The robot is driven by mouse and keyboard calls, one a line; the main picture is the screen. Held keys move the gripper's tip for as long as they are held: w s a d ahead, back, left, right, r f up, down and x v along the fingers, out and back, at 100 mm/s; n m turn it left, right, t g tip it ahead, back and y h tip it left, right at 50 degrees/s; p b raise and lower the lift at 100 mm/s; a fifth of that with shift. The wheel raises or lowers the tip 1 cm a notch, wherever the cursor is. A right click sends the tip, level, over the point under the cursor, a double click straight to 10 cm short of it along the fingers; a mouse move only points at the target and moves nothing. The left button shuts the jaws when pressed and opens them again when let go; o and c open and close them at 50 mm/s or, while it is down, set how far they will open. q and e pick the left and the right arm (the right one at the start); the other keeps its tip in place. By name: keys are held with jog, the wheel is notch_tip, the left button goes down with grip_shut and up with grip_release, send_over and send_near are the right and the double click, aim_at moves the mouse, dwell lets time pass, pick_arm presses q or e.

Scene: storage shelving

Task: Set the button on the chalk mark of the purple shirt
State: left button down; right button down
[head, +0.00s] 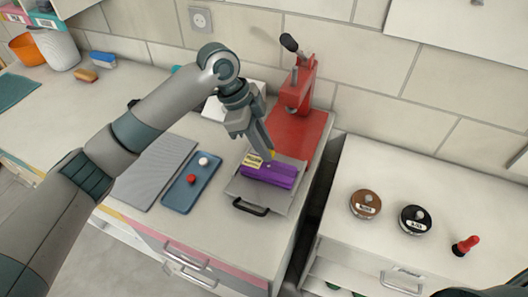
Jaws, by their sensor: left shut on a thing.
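The purple shirt (270,176) lies folded on a grey sliding plate (284,203) with a black handle, in front of the red press. A yellow label (252,161) is on its left end. My left gripper (270,151) points down over the shirt's back right part. It is shut on a small yellow button (272,154), just above or at the shirt; I cannot tell whether they touch. The chalk mark cannot be made out. A blue tray (179,197) to the left holds a white button (203,161) and a red button (191,179).
The red press (302,92) with a black-knobbed lever stands close behind my left gripper. A grey ribbed mat (150,172) lies left of the tray. Across a gap, the right cabinet holds a brown tin (365,204), a black tin (413,219) and a red-handled tool (466,245).

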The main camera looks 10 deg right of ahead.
pick_arm(q)
jog(key=shift+w+f, duration=0.1)
jog(key=shift+f, duration=0.1)
notch_tip(320, 180, down, 3)
jog(key=shift+a+f+p, duration=0.1)
jog(key=shift+f+p, duration=0.1)
jog(key=shift+p, duration=0.65)
jog(key=shift+f, duration=0.2)
jog(key=shift+f, duration=0.1)
jog(key=c, duration=1.6)
grip_release()
